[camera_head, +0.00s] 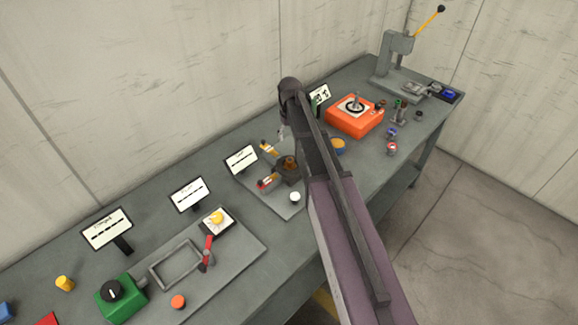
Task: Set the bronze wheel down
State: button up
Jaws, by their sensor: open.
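A second round piece with a tan-bronze top and blue side (338,145) sits on the bench to the right of my arm.
Beside the fixture are yellow-and-red clamps (267,182) and a white knob (295,197). An orange box (354,117) and a lever press (397,55) stand to the right. A green box (121,298) and a red-handled clamp (207,250) are at left. Sign cards line the back.

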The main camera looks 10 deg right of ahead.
jog(key=b, duration=0.8)
send_over(290, 160)
jog(key=shift+f, duration=4.15)
jog(key=shift+f+b, duration=2.55)
jog(key=shift+f, duration=0.05)
grip_shut()
